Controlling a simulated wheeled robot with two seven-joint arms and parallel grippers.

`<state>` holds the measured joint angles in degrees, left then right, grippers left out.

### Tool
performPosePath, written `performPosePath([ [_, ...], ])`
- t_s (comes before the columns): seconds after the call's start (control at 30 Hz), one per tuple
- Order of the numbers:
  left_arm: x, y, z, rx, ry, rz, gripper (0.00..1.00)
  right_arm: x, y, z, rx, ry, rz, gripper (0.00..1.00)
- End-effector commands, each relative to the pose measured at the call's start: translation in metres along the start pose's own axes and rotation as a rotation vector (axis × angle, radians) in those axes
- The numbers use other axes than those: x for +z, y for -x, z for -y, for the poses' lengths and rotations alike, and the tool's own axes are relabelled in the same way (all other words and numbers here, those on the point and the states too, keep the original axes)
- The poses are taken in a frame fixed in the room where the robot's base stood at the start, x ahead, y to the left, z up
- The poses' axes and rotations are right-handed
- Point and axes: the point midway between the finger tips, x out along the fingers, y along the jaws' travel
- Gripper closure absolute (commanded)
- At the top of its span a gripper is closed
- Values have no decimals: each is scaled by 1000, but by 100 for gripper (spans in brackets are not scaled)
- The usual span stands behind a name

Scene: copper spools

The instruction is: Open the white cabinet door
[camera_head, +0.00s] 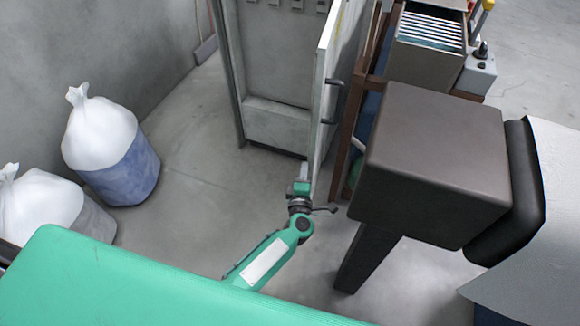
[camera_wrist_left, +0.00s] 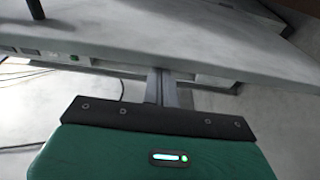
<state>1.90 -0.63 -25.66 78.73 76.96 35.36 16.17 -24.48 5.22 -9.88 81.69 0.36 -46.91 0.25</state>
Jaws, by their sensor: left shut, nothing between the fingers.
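The white cabinet (camera_head: 278,70) stands at the top centre of the head view with its grey inside showing. Its white door (camera_head: 325,85) stands swung open toward me, seen nearly edge-on, with a dark handle (camera_head: 333,97) on its right face. My left gripper (camera_head: 303,170) is shut and empty, low at the door's near edge on its left side. Whether it touches the door I cannot tell. In the left wrist view the shut fingers (camera_wrist_left: 162,85) lie just below the pale door panel (camera_wrist_left: 170,40). My right gripper is out of view.
White and blue sacks (camera_head: 110,150) stand by the wall at left. A dark block-shaped machine part (camera_head: 435,150) and brown frame stand close right of the door. A grey control box (camera_head: 477,75) is behind. Concrete floor (camera_head: 190,225) is clear left of my arm.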

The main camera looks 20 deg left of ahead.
Motion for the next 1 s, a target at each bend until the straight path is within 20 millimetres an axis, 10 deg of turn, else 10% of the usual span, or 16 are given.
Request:
performPosePath([
  [0.33,31,4,0,0,1,0,100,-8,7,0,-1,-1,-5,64],
  [1.0,24,0,0,0,-1,-1,100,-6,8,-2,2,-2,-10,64],
])
